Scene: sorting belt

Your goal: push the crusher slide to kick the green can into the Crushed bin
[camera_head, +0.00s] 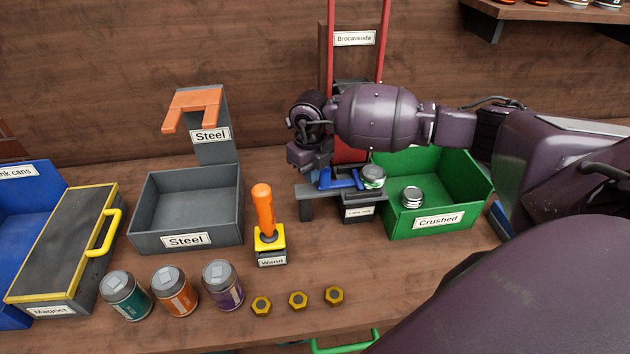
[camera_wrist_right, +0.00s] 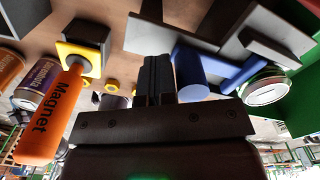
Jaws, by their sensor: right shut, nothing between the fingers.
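The blue crusher slide (camera_head: 345,181) lies on the grey crusher bed; it also shows in the right wrist view (camera_wrist_right: 234,77). A flattened can with a silver top and greenish side (camera_head: 373,177) sits at the slide's right end, beside the Crushed bin; it shows too in the right wrist view (camera_wrist_right: 266,89). The green Crushed bin (camera_head: 464,211) holds a silver crushed can (camera_head: 411,198). My right gripper (camera_head: 318,176) is shut and empty, pointing down at the slide's left end; its fingers (camera_wrist_right: 158,75) look close beside the slide's blue handle. Contact cannot be told. My left gripper is out of view.
The red crusher frame (camera_head: 332,50) stands behind my wrist. To the left are the orange-handled wand (camera_head: 265,209), grey Steel bin (camera_head: 160,231) and Magnet box (camera_head: 62,257). Three cans (camera_head: 176,291) and three brass nuts (camera_head: 298,300) line the front.

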